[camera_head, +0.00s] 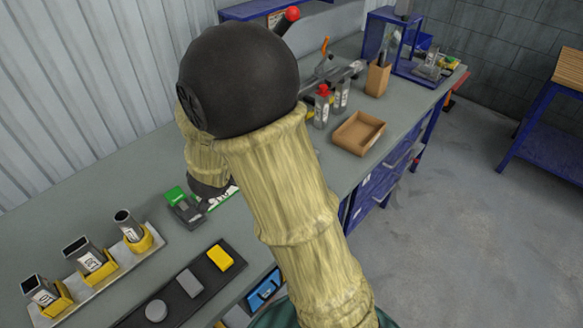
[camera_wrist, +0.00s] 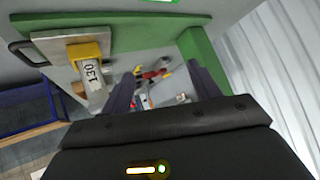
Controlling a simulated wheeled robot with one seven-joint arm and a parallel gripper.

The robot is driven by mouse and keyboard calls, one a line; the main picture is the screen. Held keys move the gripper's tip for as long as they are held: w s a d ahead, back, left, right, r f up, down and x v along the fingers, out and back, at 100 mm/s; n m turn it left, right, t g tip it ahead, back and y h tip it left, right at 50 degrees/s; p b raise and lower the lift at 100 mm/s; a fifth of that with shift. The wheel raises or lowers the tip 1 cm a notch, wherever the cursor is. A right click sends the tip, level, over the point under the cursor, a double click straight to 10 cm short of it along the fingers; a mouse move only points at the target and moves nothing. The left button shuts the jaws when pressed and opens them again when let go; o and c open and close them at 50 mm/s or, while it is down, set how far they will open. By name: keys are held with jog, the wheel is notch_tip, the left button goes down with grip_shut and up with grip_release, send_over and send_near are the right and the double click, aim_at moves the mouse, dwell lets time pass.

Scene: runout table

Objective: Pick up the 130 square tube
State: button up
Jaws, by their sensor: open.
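In the wrist view, a grey tube labelled 130 (camera_wrist: 93,86) sits in a yellow holder (camera_wrist: 84,51) on a pale plate. My gripper (camera_wrist: 163,88) is open, its two dark fingers apart with nothing between them. The 130 tube is to the left of the left finger, outside the jaws. In the head view, the middle square tube (camera_head: 81,250) stands tilted in a yellow holder; its label seems to read 130 upside down. Another square tube (camera_head: 40,290) is to its left and a round tube (camera_head: 126,222) to its right. My arm hides the gripper there.
A dark strip with a yellow block (camera_head: 220,258), a grey block (camera_head: 190,283) and a grey disc (camera_head: 156,310) lies in front of the tubes. A green and grey device (camera_head: 183,208) is right of them. A cardboard tray (camera_head: 359,133) and bottles stand farther back.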

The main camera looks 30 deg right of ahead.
jog(key=s+d+m+g+h, duration=0.1)
jog(key=m+h, duration=0.1)
jog(key=h, duration=0.1)
jog(key=s+m+g+h, duration=0.1)
jog(key=s+m+h, duration=0.1)
jog(key=s+d+m+g+h, duration=0.1)
jog(key=s+m+g+h, duration=0.1)
jog(key=h, duration=0.1)
jog(key=shift+s+d+f+h, duration=0.1)
jog(key=shift+d+f+h, duration=0.15)
jog(key=shift+d+h, duration=0.1)
jog(key=p+x, duration=0.1)
jog(key=x, duration=1.1)
jog(key=shift+f, duration=0.25)
jog(key=shift+f+p+x, duration=0.2)
jog(key=shift+p+x, duration=0.7)
jog(key=shift+x, duration=1.8)
jog(key=shift+s+a, duration=0.1)
jog(key=shift+s, duration=0.1)
